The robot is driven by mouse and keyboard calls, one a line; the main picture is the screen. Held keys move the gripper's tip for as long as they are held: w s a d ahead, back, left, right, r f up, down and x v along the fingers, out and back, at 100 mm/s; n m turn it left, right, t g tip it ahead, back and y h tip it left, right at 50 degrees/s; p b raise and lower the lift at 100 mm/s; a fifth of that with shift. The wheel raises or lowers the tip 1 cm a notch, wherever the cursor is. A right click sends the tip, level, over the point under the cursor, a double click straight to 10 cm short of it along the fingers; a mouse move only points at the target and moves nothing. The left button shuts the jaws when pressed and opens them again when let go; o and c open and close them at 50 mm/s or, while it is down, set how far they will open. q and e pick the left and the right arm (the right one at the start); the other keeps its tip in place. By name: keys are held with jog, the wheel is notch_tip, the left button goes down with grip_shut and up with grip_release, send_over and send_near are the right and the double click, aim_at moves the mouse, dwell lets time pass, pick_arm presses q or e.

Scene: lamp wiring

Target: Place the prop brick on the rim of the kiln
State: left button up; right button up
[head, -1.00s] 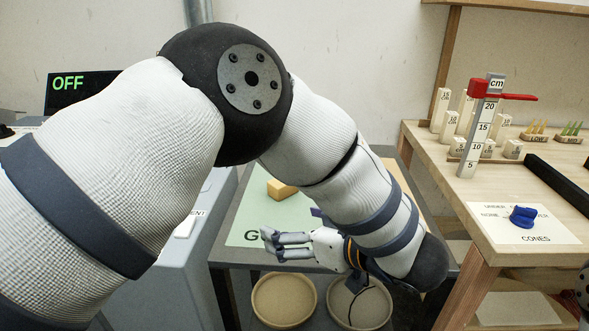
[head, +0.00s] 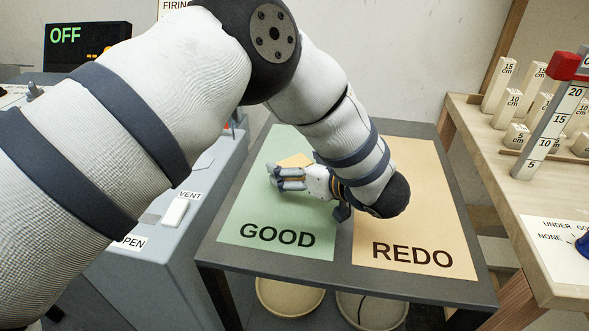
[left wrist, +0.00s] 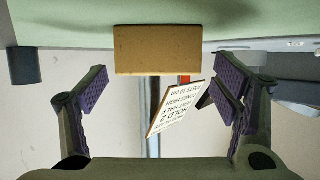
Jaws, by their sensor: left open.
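The prop brick, a yellow-tan block (head: 295,159), lies on the green GOOD half of the dark table, partly hidden behind my left gripper. My left gripper (head: 274,178) is just on the near side of the brick, its fingers apart and empty. In the left wrist view the brick (left wrist: 157,50) is ahead, centred between the open purple-padded fingers (left wrist: 160,92) and beyond their tips. A grey cabinet (head: 190,270) with VENT and OPEN labels stands at left and looks like the kiln; my left arm hides much of it, and I cannot make out its rim. My right gripper is out of view.
An orange REDO area (head: 415,215) lies right of the green GOOD mat (head: 250,215). A wooden bench (head: 495,165) at right carries several white height blocks and a red-topped gauge (head: 550,130). Round trays (head: 290,297) sit under the table. A display (head: 85,45) reads OFF.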

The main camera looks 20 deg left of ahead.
pick_arm(q)
jog(key=shift+x, duration=1.05)
jog(key=shift+d, duration=0.1)
jog(key=shift+c, duration=1.4)
jog(key=c, duration=1.1)
jog(key=shift+r, duration=0.15)
